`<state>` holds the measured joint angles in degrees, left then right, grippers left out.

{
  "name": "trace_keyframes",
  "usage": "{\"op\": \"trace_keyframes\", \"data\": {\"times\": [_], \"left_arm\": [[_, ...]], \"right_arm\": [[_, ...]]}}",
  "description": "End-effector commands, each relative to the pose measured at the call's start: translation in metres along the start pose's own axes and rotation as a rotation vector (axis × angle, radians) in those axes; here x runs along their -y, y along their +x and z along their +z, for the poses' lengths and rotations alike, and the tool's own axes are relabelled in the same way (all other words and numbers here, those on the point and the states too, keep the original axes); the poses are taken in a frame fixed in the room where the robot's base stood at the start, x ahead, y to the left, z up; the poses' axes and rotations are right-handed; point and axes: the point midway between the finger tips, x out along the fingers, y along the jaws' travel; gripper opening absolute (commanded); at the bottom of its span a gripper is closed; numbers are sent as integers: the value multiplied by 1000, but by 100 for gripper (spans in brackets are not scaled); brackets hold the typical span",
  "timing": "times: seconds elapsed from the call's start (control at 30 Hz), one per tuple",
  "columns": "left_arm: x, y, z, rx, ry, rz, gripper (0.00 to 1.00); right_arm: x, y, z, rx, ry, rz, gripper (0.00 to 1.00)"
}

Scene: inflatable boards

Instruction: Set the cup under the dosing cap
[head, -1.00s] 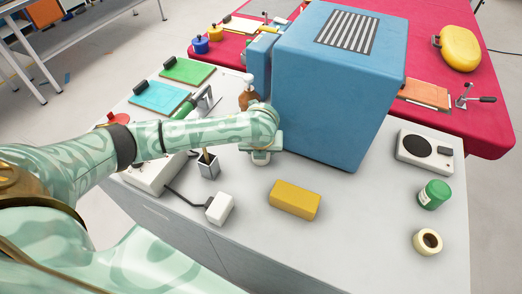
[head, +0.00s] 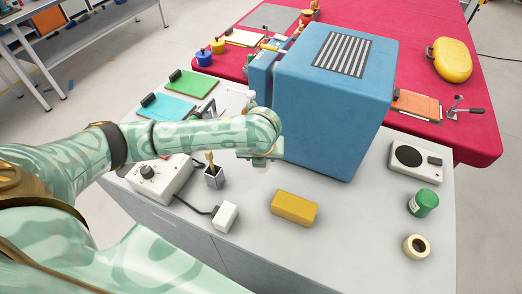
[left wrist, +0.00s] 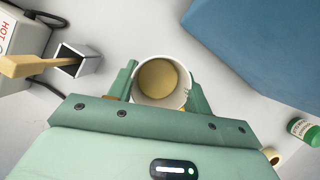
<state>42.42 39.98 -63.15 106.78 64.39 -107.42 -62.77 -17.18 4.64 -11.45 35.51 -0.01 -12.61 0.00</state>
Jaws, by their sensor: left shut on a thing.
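A pale cup with a tan inside (left wrist: 158,80) is between the fingers of my left gripper (left wrist: 160,88), which is shut on it. The cup's open top faces the wrist camera. In the head view my left gripper (head: 262,160) is left of the big blue box; the cup is mostly hidden there. I cannot tell whether the cup touches the bench. A white pump-like top (head: 248,94) shows just behind my left wrist; the arm hides the bottle below it. I cannot tell whether it is the dosing cap. My right gripper is not in view.
The blue box (head: 335,110) stands close right of the gripper. A brush pot (head: 214,177), white control box (head: 160,180), white block (head: 225,217) and yellow block (head: 294,208) are nearby. A scale (head: 415,160), green jar (head: 423,203) and tape roll (head: 416,246) stand right.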

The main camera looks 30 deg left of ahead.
Motion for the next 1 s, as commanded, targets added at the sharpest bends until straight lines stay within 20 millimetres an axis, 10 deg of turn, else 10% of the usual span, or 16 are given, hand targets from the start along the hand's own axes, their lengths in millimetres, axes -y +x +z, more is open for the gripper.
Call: {"op": "trace_keyframes", "data": {"times": [1.0], "left_arm": [[-9,-71,-66,1,1,0,23]], "right_arm": [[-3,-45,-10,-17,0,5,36]]}}
